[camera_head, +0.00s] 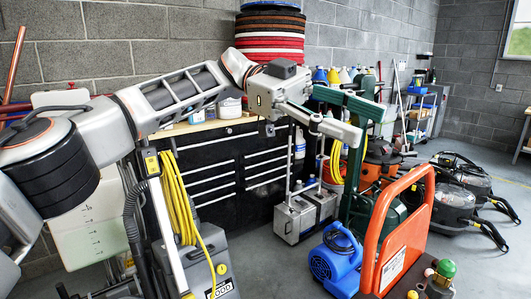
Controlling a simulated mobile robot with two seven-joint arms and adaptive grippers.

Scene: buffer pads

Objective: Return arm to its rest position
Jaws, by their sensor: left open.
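My left arm reaches in from the left, across the upper middle of the view. Its gripper (318,122) is open, with no object visible between its fingers. It is in front of the black tool chest and a green machine handle in the picture. A stack of round buffer pads (269,38), black, brown, red and white, stands behind the arm near the wall. The gripper appears apart from the pads. My right gripper is not in view.
A black drawer chest (214,172) stands behind the arm. A green-framed machine (358,165), an orange frame (405,225), a blue blower (335,262) and a grey metal unit (303,215) crowd the middle and right. Vacuum machines (455,200) stand farther right. Some floor (480,265) is clear.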

